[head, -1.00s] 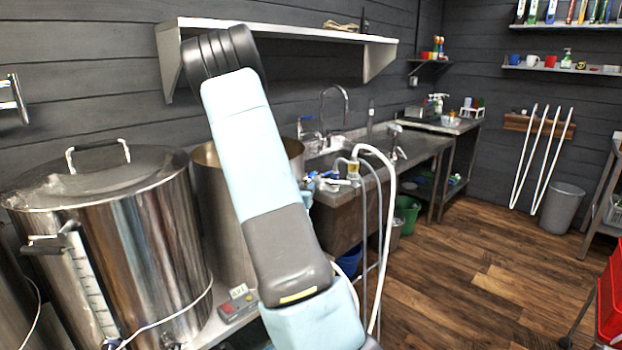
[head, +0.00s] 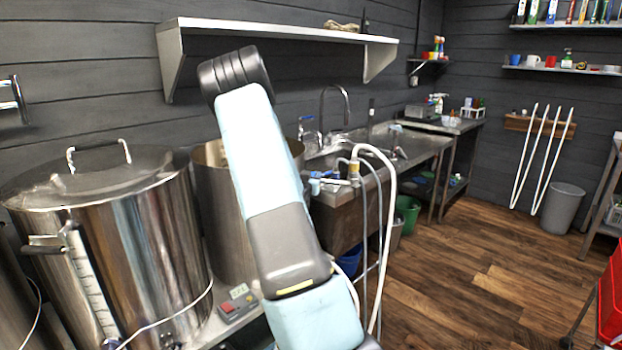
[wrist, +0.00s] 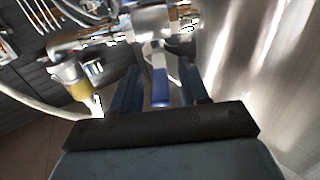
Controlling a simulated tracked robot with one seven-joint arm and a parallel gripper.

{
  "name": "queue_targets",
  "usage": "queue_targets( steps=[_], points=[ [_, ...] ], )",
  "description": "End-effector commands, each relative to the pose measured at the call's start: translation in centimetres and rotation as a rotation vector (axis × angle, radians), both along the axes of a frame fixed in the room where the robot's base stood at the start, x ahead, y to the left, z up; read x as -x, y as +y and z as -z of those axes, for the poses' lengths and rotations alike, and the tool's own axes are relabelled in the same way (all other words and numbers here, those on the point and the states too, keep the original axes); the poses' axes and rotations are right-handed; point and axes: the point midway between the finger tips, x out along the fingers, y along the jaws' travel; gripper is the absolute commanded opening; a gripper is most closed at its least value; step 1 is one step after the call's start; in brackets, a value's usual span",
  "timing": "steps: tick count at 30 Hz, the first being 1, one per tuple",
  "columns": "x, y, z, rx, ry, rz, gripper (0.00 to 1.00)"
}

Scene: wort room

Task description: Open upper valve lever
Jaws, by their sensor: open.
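A metal valve body (wrist: 152,20) with a blue-ended lever (wrist: 160,88) shows in the wrist view, at the top centre. The lever points down the picture, its blue end between the two dark fingers of my gripper (wrist: 161,76). My gripper is open, with visible gaps on both sides of the lever; I cannot tell how deep the lever sits between the fingers.
A large lidded steel kettle (head: 125,250) stands at left, with an open steel pot (head: 212,205) beside it. A white hose (head: 390,235) hangs by the sink (head: 345,215). A wall shelf (head: 285,30) runs above my arm.

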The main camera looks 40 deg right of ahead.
Motion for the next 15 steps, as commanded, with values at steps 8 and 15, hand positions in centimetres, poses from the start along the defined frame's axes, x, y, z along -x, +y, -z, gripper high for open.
queue_targets(
  steps=[8, 15],
  points=[
    [0.03, -0.01, 0.0, 0.0, 0.0, 0.0, 0.21],
    [0.03, 0.01, 0.02, 0.0, 0.0, 0.0, 0.0]
  ],
)
